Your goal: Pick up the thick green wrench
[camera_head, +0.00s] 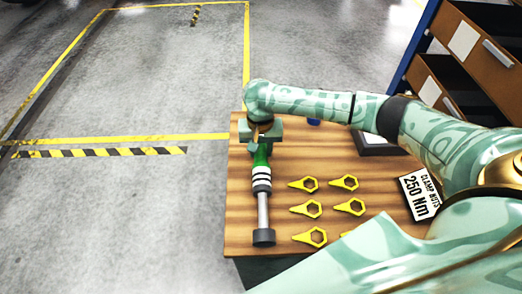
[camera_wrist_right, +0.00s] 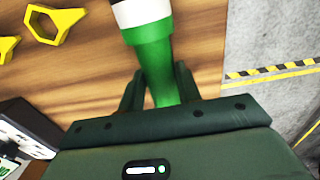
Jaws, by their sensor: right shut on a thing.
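The thick green wrench (camera_head: 262,157) has a green grip, black and white bands, a grey shaft and a dark round end. It lies lengthwise along the left side of the wooden table in the head view, with its dark end toward the bottom of the picture. My right gripper (camera_head: 262,136) is at the far end of the wrench, shut on its green grip. In the right wrist view the green grip (camera_wrist_right: 155,65) runs between the two fingers, and the gripper body hides its end. I cannot tell whether the wrench is clear of the table. My left gripper is not in view.
Several yellow pointed rings (camera_head: 308,210) lie on the wooden table (camera_head: 240,215) right of the wrench. A sign (camera_head: 420,194) reads "CLAMP NUTS 250 Nm". A shelf with brown bins (camera_head: 480,45) stands at upper right. The floor left of the table is clear.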

